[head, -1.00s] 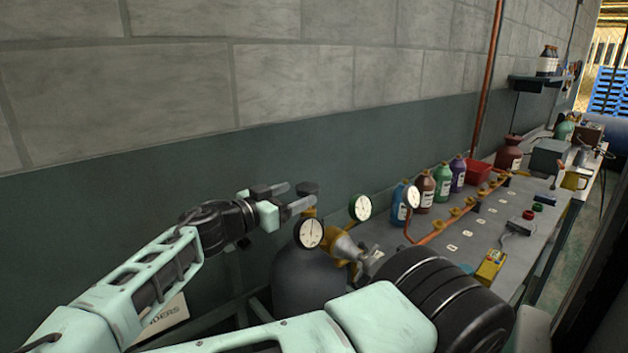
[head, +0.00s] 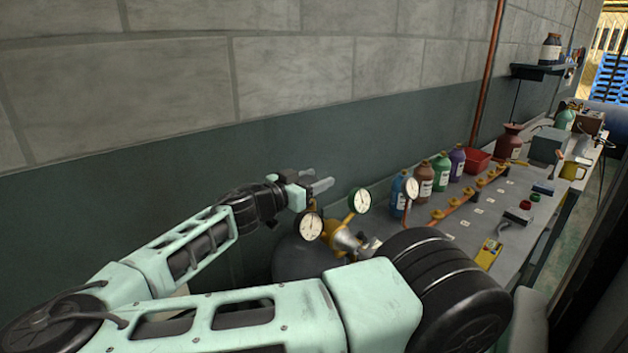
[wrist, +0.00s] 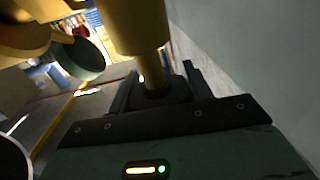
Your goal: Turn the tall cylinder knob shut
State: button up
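The tall cylinder (head: 300,262) is a dark grey tank, mostly hidden behind my arm in the head view. Its yellow valve body (head: 343,240) carries two round gauges, one dark-rimmed (head: 311,226) and one green-rimmed (head: 360,201). My gripper (head: 316,184) is at the top of the cylinder, and the knob is hidden there in the head view. In the wrist view, the dark knob (wrist: 158,97) on its yellow stem (wrist: 150,65) lies between my two fingers. The view is too dark to tell whether they press on it.
The wall stands close behind my gripper. To the right, a long grey bench (head: 470,262) holds several bottles, a red bin (head: 476,161), a copper manifold (head: 455,208) and a yellow meter (head: 488,254). A third gauge (head: 411,188) stands near the bottles.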

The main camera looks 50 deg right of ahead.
aim_at(316, 179)
jog(key=shift+f+m+g+b, duration=0.1)
jog(key=shift+m+g+b, duration=0.2)
jog(key=shift+g+b, duration=0.1)
jog(key=shift+s+f+m+g+y+b, duration=0.1)
jog(key=shift+m+g+y+b, duration=0.2)
jog(key=shift+m+g+b, duration=0.35)
jog(key=m+g+b, duration=0.1)
jog(key=m+g+y+b, duration=0.1)
jog(key=g, duration=0.1)
jog(key=shift+s+a+g, duration=0.1)
jog(key=shift+s+g, duration=0.1)
jog(key=shift+g, duration=0.05)
jog(key=shift+s+a+r+m+g+y+b, duration=0.1)
jog(key=shift+s+a+m+g+y+b, duration=0.05)
jog(key=shift+m+g+y+b, duration=0.8)
jog(key=shift+s+a+r+m+g+y+b, duration=0.1)
jog(key=shift+m+g+y+b, duration=0.45)
jog(key=shift+m+g+y, duration=0.65)
jog(key=shift+g, duration=0.25)
jog(key=o, duration=1)
notch_tip(316, 179, up, 10)
jog(key=shift+r+b, duration=0.1)
jog(key=shift+b, duration=1.1)
